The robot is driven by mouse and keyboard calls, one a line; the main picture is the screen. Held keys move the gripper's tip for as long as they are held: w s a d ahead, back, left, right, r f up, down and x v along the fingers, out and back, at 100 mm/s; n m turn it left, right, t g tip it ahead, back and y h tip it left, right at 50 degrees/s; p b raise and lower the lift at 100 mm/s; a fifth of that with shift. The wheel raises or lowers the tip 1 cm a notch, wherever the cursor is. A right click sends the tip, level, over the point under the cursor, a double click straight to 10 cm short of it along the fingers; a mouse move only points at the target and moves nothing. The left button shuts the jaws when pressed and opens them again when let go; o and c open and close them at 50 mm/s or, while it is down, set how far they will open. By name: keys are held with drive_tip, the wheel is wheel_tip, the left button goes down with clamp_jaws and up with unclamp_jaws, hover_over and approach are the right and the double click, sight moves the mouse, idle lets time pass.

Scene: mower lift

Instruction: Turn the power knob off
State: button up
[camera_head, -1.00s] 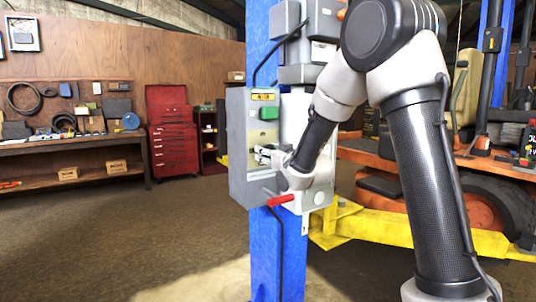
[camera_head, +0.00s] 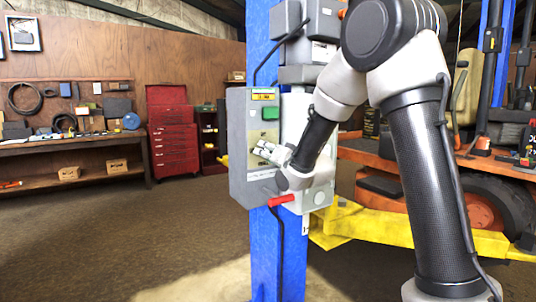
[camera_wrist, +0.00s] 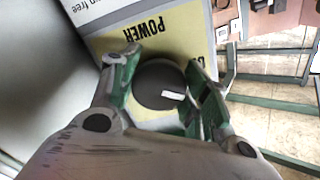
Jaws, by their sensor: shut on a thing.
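The power knob (camera_wrist: 157,84) is a round dark knob with a white mark, on a yellow panel (camera_wrist: 175,32) lettered "POWER" in the wrist view. The mark points to the right and slightly down in that view. My gripper (camera_wrist: 160,85) has one green-padded finger on each side of the knob and is shut on it. In the head view my gripper (camera_head: 268,150) is at the front of the grey control box (camera_head: 238,150) on the blue post and hides the knob there.
A red-handled lever (camera_head: 281,200) sticks out below the control box. A green button (camera_head: 270,114) is above my gripper. The blue lift post (camera_head: 262,250) and yellow lift arm (camera_head: 370,225) stand close by. The floor at left is clear.

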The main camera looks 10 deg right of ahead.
drive_tip(key=m, duration=0.5)
drive_tip(key=shift+m, duration=0.3)
drive_tip(key=m, duration=0.5)
drive_tip(key=shift+m, duration=0.3)
drive_tip(key=o, duration=1)
drive_tip(key=shift+r, duration=0.1)
drive_tip(key=v, duration=0.7)
drive_tip(key=shift+s, duration=0.25)
